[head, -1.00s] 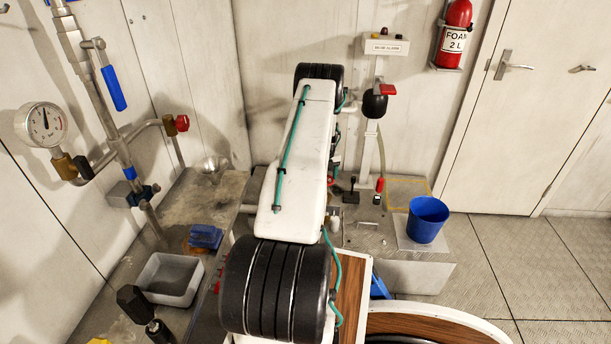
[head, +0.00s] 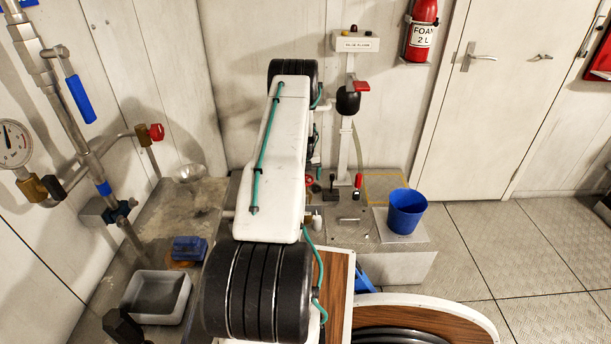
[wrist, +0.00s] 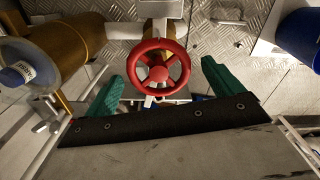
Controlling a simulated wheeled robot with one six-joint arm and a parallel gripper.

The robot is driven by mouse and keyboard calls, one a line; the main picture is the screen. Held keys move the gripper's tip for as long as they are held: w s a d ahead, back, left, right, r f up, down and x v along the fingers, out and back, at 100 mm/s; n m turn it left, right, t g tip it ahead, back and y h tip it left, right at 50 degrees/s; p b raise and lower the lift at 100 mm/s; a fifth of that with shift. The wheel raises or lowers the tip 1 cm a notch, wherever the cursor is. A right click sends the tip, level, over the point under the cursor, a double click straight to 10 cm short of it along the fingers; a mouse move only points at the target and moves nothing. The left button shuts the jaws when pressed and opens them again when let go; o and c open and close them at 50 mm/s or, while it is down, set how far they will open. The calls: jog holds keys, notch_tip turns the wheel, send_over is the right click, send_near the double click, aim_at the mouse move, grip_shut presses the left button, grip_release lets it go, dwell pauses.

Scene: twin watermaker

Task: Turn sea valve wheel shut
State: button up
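The red sea valve wheel (wrist: 158,68) has spokes and a round hub and faces the wrist camera. It sits between and beyond the two green fingers of my gripper (wrist: 170,66). The fingers are spread wide, with a visible gap on each side of the wheel, and hold nothing. Contact with the wheel does not show. In the head view, a small part of a red wheel (head: 309,181) shows just right of my arm. My gripper is hidden behind my arm there.
A brass cylinder (wrist: 85,40) lies left of the wheel in the wrist view. A blue bucket (head: 406,212) stands right of the valve area. A control post (head: 347,135) rises behind. A grey tray (head: 157,297) is at left. The floor at right is clear.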

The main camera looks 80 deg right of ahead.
jog(key=shift+w+r, duration=0.1)
jog(key=shift+d+r, duration=0.1)
jog(key=shift+r, duration=0.15)
notch_tip(320, 180, up, 7)
jog(key=shift+r, duration=0.1)
dwell(0.6)
